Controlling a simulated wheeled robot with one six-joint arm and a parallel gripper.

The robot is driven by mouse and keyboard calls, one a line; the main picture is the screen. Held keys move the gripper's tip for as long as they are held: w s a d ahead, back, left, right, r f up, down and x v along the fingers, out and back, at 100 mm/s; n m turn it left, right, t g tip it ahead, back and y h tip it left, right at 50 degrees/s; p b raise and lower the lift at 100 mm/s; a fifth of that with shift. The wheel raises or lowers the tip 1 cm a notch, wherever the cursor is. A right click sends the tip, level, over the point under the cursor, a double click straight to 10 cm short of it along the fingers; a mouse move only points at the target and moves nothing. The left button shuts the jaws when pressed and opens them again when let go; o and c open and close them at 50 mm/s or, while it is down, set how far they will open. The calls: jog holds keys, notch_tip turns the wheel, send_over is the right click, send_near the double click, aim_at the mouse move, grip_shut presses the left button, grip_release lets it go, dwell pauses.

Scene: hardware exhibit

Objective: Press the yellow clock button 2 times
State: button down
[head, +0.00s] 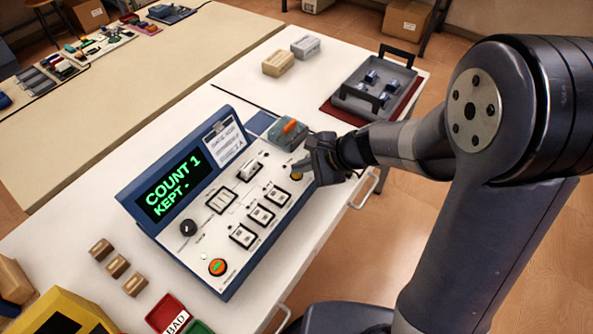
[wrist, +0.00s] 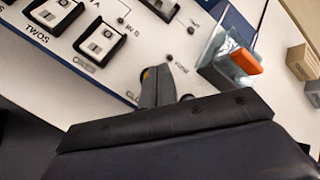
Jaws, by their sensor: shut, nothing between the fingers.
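The yellow clock button (head: 296,176) is at the right end of the blue-edged control panel (head: 222,205), just beneath my gripper. In the wrist view a sliver of the yellow button (wrist: 145,74) shows behind the fingers. My gripper (head: 300,174) is shut and empty, with its fingertips at the button. It also shows in the wrist view (wrist: 158,76). I cannot tell whether the fingertips press or only hover over the button. The green display (head: 173,186) reads "COUNT 1" and "KEPT -".
An orange-topped grey device (head: 289,131) stands close behind my gripper. A grey tray (head: 374,88) is at the table's far end. An orange round button (head: 217,267), a black knob (head: 188,228) and several square switches are on the panel. Small brown blocks (head: 118,266) lie at the left.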

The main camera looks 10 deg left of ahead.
jog(key=shift+r, duration=0.55)
jog(key=shift+p, duration=0.3)
notch_tip(320, 180, up, 5)
jog(key=p, duration=0.4)
dwell(2.2)
